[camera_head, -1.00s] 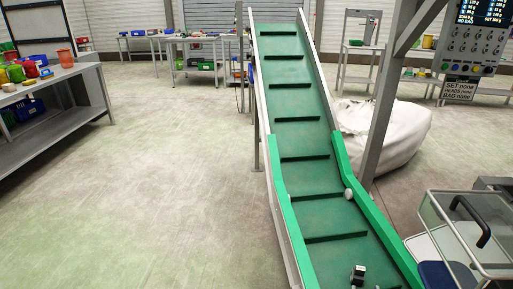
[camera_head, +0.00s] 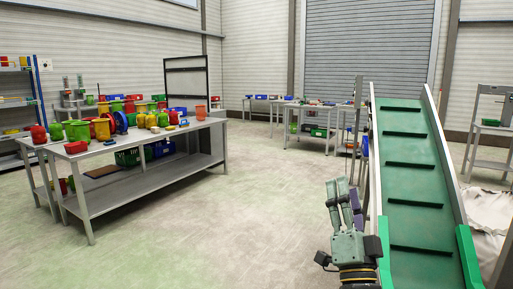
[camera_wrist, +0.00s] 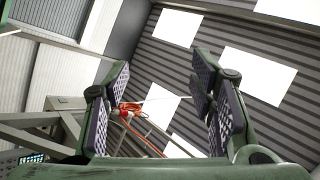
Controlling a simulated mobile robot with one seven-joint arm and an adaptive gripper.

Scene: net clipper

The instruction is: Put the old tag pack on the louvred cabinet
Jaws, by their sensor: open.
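My gripper (camera_head: 343,192) is raised in the head view, left of the green conveyor, with its fingers pointing up. It is open and empty; in the wrist view its fingers (camera_wrist: 160,98) stand apart with only the ceiling and overhead structure beyond them. I cannot pick out the old tag pack among the small items in view. I cannot tell any piece of furniture in view for certain as the louvred cabinet.
A green inclined conveyor (camera_head: 413,170) stands close on the right. A grey workbench (camera_head: 150,184) at left carries several coloured tubs. A shelf rack (camera_head: 18,132) stands at the far left, and low tables (camera_head: 318,105) at the back. The floor (camera_head: 240,215) between bench and conveyor is clear.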

